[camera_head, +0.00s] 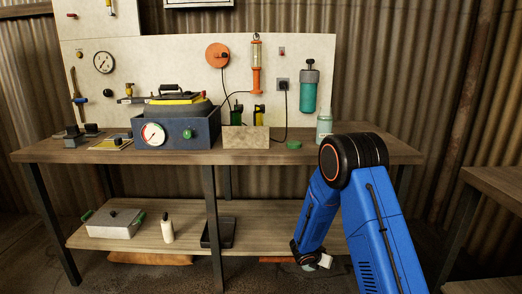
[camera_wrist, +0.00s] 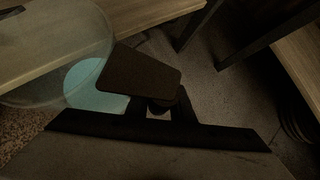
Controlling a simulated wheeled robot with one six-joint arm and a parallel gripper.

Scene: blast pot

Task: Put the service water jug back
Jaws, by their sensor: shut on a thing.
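The service water jug (camera_wrist: 60,45) shows in the wrist view at the upper left as a large clear, rounded vessel with pale blue water (camera_wrist: 92,82) in it. My gripper (camera_wrist: 145,80) is shut at the jug's near side, its dark finger overlapping the jug's edge. The exact grip point is hidden, and the handle cannot be made out. In the head view my arm bends down at the right front of the workbench (camera_head: 90,152), with its wrist low beside the lower shelf (camera_head: 275,226).
On the bench stand a blue-grey box (camera_head: 175,130), a small bottle (camera_head: 324,126) and a green cap (camera_head: 294,145). The lower shelf holds a metal case (camera_head: 115,223), a white bottle (camera_head: 167,231) and a dark flat case (camera_head: 218,232). Another table (camera_head: 500,183) stands at right. The shelf's right part looks clear.

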